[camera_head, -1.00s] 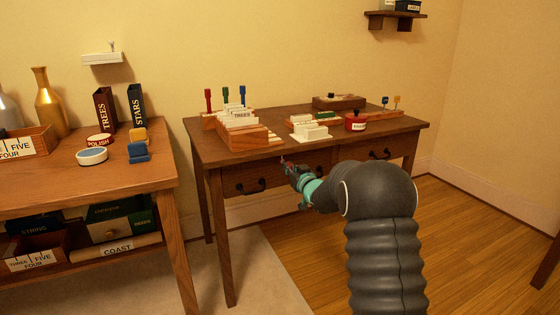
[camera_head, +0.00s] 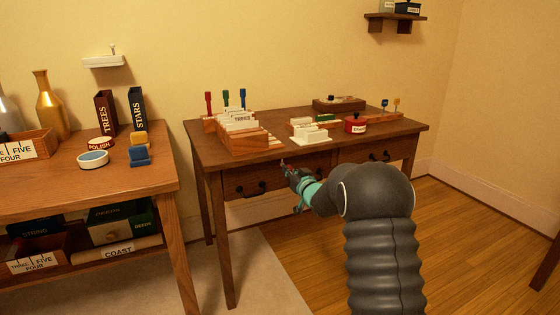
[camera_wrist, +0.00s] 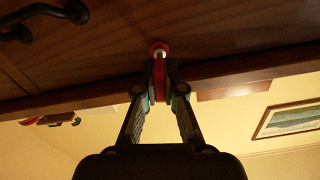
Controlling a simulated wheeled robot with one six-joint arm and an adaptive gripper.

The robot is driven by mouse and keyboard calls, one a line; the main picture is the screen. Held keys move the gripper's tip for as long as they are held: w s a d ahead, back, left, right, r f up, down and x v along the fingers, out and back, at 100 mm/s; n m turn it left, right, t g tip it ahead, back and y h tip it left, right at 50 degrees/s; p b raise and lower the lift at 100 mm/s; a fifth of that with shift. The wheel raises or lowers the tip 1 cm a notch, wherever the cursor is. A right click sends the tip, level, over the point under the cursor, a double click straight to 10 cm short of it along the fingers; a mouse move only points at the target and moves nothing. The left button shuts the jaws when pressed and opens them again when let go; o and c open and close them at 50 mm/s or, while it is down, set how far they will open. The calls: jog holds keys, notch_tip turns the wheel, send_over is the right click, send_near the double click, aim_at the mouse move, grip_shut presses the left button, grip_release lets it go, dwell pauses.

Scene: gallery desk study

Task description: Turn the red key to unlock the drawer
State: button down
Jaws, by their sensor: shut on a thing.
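The desk's wide left drawer (camera_head: 232,184), with a dark handle, appears shut in the head view. My gripper (camera_head: 290,170) is at the drawer front, right of that handle. In the wrist view my gripper (camera_wrist: 160,82) is shut on the red key (camera_wrist: 160,68), whose grip lies between the fingertips. The key's pale shaft reaches to a red ring (camera_wrist: 158,46) on the wooden drawer front (camera_wrist: 110,50). The key's tip is hidden there. In the head view the key is too small to make out its angle.
The desk top (camera_head: 290,152) holds card trays, a red pot (camera_head: 355,123) and red, green and blue upright pieces. A second drawer handle (camera_head: 380,156) is at the right. A side table (camera_head: 60,180) stands left. The floor between them is clear.

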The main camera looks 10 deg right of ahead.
jog(key=shift+r+m, duration=0.3)
jog(key=shift+m, duration=0.1)
jog(key=shift+m+p, duration=0.8)
jog(key=shift+m, duration=0.1)
jog(key=shift+f+m, duration=0.1)
jog(key=shift+m, duration=0.5)
jog(key=shift+m, duration=1.5)
